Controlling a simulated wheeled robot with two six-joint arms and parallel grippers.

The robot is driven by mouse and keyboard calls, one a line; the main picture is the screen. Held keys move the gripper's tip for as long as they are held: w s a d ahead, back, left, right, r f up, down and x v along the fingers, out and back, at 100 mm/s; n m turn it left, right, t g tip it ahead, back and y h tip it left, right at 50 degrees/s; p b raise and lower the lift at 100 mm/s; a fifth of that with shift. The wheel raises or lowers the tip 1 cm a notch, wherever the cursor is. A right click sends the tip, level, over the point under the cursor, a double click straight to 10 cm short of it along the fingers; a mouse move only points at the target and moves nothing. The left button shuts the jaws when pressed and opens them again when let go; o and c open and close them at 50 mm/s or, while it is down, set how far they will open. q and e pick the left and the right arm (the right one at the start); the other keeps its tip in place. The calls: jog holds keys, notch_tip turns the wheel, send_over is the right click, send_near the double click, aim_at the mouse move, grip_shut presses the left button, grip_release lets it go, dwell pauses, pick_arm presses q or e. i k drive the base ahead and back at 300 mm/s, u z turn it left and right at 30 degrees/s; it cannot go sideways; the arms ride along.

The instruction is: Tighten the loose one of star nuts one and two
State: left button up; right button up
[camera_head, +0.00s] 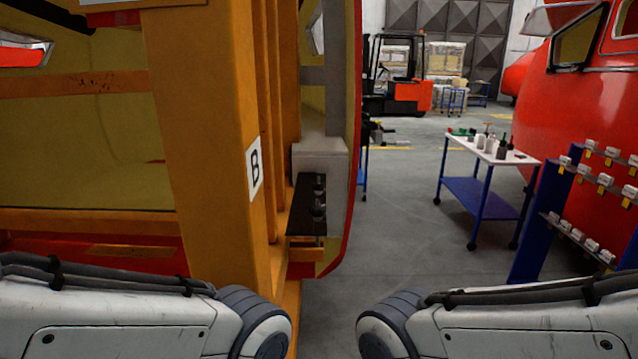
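A grey block (320,157) with a black plate (303,207) below it is fixed at the right edge of the orange frame. Small dark knob-like parts (319,212) sit one above another along the plate. They may be the star nuts, but they are too small to tell which is one or two, or whether either is loose. My two arms reach in from the bottom left and bottom right corners, and only their links show. Neither gripper is in view.
An orange post (215,130) with a "B" label (255,170) stands close on the left. A white-topped trolley (490,150) with bottles, a blue rack (538,220), a red nosecone (585,110) and a forklift (400,80) stand right and behind. Grey floor (400,230) between is clear.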

aim_at(317, 213)
jog(key=z, duration=1.55)
jog(key=i, duration=1.15)
jog(key=u, duration=1.75)
